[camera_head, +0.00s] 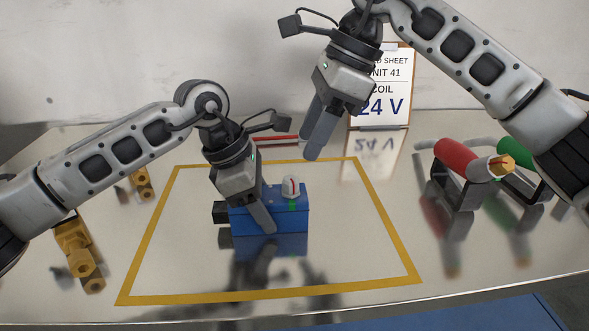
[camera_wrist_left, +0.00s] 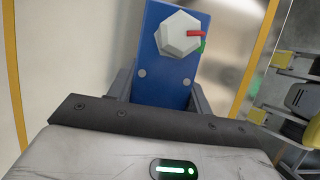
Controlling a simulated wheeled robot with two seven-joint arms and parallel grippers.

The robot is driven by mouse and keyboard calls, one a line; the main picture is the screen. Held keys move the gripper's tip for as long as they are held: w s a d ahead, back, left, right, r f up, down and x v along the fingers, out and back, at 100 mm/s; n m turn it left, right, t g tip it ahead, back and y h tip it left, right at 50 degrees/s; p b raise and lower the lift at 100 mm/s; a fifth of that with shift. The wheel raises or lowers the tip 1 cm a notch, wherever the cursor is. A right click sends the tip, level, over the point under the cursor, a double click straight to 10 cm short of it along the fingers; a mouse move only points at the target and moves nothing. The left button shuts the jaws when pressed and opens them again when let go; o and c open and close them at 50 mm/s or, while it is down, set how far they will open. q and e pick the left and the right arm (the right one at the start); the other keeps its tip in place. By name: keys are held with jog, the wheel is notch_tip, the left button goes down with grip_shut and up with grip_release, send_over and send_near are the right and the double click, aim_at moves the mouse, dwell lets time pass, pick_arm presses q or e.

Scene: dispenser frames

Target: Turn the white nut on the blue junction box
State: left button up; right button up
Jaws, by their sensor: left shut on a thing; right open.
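The blue junction box (camera_head: 290,219) stands on the shiny table inside a yellow outline. The white nut (camera_head: 290,188) sits on its top, toward the right end. In the left wrist view the nut (camera_wrist_left: 178,34) is six-sided with a red stripe, and a green mark (camera_wrist_left: 202,46) on the box lies just beside the stripe. My left gripper (camera_head: 266,222) is shut on the box's left part, with a finger on each side in the left wrist view. My right gripper (camera_head: 313,140) is open and empty, above and behind the box, apart from the nut.
A sheet reading 24 V (camera_head: 380,100) stands at the back. A dark rack (camera_head: 461,197) with red and green cylinders is at the right. Brass fittings (camera_head: 78,248) lie at the left. A red-and-white object (camera_head: 275,140) lies behind the outline (camera_head: 390,228). The outline's right side is clear.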

aim_at(291, 179)
jog(key=x, duration=0.7)
jog(key=shift+f, duration=0.15)
